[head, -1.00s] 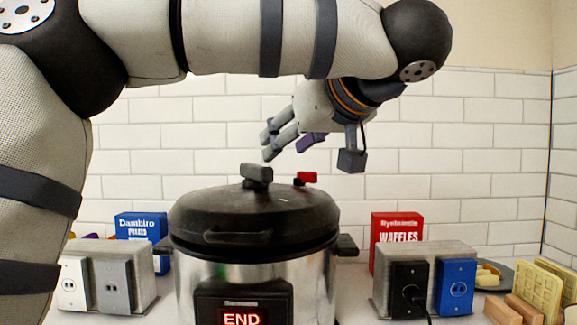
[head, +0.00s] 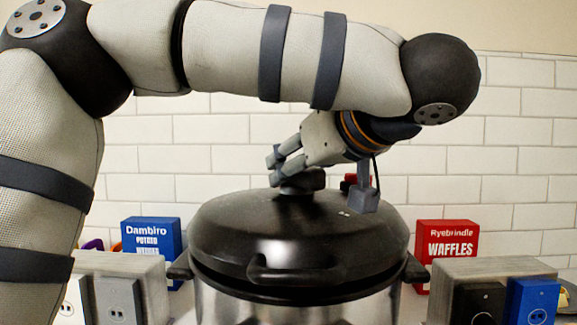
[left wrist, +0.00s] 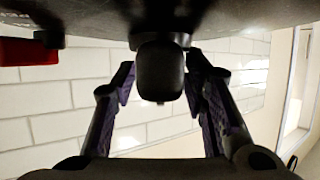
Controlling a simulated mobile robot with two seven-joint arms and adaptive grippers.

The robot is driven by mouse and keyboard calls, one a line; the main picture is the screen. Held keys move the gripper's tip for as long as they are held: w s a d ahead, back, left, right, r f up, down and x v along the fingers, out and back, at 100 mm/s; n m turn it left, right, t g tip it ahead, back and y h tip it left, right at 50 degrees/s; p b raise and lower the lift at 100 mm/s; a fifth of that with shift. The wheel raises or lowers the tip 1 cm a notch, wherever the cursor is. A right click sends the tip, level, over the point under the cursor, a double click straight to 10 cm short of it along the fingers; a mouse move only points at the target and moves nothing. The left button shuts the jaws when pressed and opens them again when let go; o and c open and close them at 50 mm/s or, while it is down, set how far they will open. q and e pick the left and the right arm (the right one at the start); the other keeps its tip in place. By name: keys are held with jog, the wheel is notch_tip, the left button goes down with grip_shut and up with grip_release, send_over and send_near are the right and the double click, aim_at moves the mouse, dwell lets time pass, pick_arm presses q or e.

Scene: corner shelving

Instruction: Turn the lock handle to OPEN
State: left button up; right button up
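The pressure cooker (head: 300,235) has a dark domed lid and a metal body. A dark lock handle (head: 303,181) stands on top of the lid; it also shows in the left wrist view (left wrist: 160,72). My left gripper (head: 275,168) reaches down over the lid's top, at the handle. In the left wrist view the two fingers of the left gripper (left wrist: 161,85) are spread on either side of the handle, with gaps showing between them and it. No OPEN marking is readable. My right gripper is not in view.
A small red part (head: 350,181) sits on the lid behind the gripper; it also shows in the left wrist view (left wrist: 28,52). A blue box (head: 152,238) stands behind left and a red waffles box (head: 447,250) behind right. Outlet blocks flank the cooker. A tiled wall is behind.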

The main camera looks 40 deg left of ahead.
pick_arm(q)
jog(key=shift+a+f, duration=0.1)
jog(key=shift+a, duration=0.1)
jog(key=shift+d, duration=0.1)
jog(key=shift+c, duration=1.1)
grip_shut()
